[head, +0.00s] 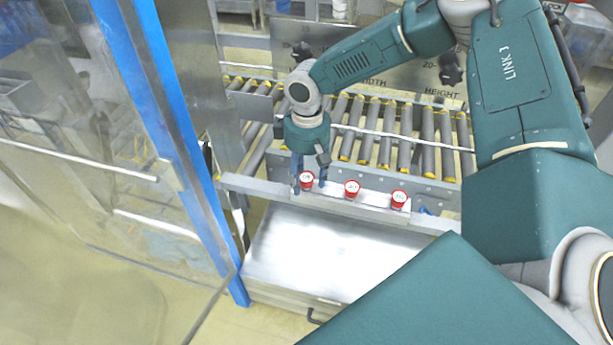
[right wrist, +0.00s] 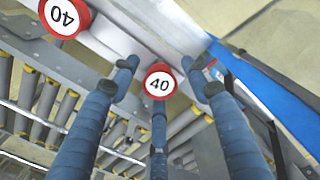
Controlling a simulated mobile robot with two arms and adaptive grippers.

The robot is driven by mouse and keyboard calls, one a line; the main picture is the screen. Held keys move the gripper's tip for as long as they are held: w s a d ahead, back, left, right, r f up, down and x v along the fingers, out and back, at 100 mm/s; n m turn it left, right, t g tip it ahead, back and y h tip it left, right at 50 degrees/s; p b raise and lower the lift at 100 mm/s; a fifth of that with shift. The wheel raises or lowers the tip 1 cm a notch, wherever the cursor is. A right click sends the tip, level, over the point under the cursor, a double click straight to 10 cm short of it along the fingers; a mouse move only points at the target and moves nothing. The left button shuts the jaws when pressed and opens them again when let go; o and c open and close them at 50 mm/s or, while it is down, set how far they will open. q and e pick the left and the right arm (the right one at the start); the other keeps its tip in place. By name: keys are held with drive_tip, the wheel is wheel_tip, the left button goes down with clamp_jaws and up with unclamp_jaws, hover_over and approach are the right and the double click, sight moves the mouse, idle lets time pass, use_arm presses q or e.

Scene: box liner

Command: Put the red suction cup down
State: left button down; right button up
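Three red suction cups with white, numbered tops stand in a row on a narrow metal ledge: the left cup (head: 306,181), the middle cup (head: 352,188) and the right cup (head: 399,199). My right gripper (head: 309,187) points down at the left cup, with its fingers around it. In the right wrist view this cup (right wrist: 158,82), marked 40, sits between the spread fingers, with visible gaps at both sides. Another cup marked 40 (right wrist: 65,16) shows at the upper left there. The cup's lower part is hidden. My left gripper is out of view.
A roller conveyor (head: 400,135) lies behind the ledge (head: 370,211). A bare metal surface (head: 310,255) lies in front of and below it. A blue post (head: 165,120) and clear panels stand close on the left.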

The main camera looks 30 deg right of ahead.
sight(307, 177)
drive_tip(key=shift+r+p, duration=0.6)
drive_tip(key=shift+r, duration=0.05)
wheel_tip(307, 177, up, 11)
drive_tip(key=b, duration=0.2)
drive_tip(key=shift+r, duration=0.2)
drive_tip(key=shift+s, duration=0.1)
